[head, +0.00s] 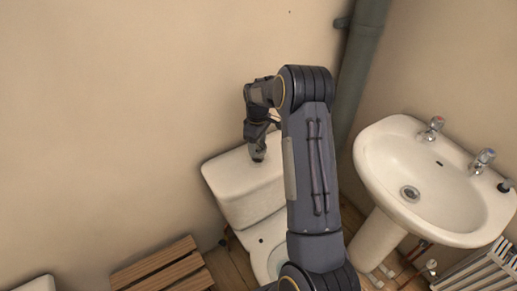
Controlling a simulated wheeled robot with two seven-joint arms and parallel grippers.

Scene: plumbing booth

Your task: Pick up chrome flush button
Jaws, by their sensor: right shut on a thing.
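My right arm reaches over the toilet cistern (230,178), and its gripper (258,153) points down at the cistern's lid. The gripper is shut on the chrome flush button, at the top of the cistern. The button itself is too small and too covered by the fingers to make out. I cannot tell whether it is still seated in the lid or raised from it. My left gripper is not in view.
A white washbasin (380,150) with two taps stands at the right on a pedestal. A grey-green pipe (361,70) runs down the corner behind my arm. A slatted wooden thing (165,270) lies at the lower left. The wall at left is bare.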

